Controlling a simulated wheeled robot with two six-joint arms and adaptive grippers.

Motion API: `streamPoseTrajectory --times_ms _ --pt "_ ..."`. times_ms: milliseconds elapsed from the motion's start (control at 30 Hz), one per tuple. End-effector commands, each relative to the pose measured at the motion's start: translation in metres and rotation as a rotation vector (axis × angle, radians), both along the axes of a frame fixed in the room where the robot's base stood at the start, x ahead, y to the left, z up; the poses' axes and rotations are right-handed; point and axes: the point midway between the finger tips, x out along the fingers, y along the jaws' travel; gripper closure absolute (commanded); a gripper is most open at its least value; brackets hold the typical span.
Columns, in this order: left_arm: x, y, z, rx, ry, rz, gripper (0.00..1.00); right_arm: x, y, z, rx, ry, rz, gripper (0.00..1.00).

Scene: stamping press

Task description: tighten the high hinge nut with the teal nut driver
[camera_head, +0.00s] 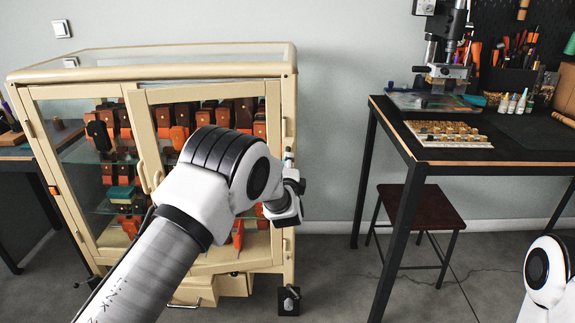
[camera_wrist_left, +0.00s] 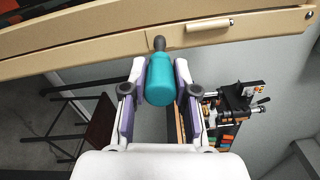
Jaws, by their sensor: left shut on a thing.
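The teal nut driver (camera_wrist_left: 160,82) is between the fingers of my left gripper (camera_wrist_left: 160,72), which is shut on its handle. Its short dark tip (camera_wrist_left: 159,43) points at the cream cabinet frame (camera_wrist_left: 95,50) and overlaps its edge; I cannot tell whether it touches. A cream hinge barrel (camera_wrist_left: 208,24) lies on the frame, right of the tip. No nut can be made out. My right gripper is out of view.
Orange and dark items fill the glass-fronted cabinet. A black workbench (camera_head: 450,157) with a press (camera_head: 447,60) and a tray of brass-coloured parts (camera_head: 447,134) stands at the right. A dark red stool (camera_head: 420,207) is beneath it. Floor between cabinet and bench is open.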

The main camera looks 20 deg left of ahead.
Motion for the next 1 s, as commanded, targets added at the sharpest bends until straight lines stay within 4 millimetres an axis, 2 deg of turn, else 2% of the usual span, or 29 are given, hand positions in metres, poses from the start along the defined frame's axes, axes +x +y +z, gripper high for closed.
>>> streamPoseTrajectory --times_ms 400,567,833,1000 --pt "0.0 0.0 0.0 0.334 0.096 0.0 1.0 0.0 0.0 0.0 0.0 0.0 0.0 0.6" --pt "-0.005 -0.002 0.002 0.335 0.097 0.0 1.0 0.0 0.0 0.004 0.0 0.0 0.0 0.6" --pt "-0.036 -0.011 0.002 0.334 0.097 -0.001 1.0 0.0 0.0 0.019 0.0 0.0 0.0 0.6" --pt "-0.045 -0.013 0.001 0.334 0.095 -0.001 1.0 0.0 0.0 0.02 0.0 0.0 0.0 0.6"
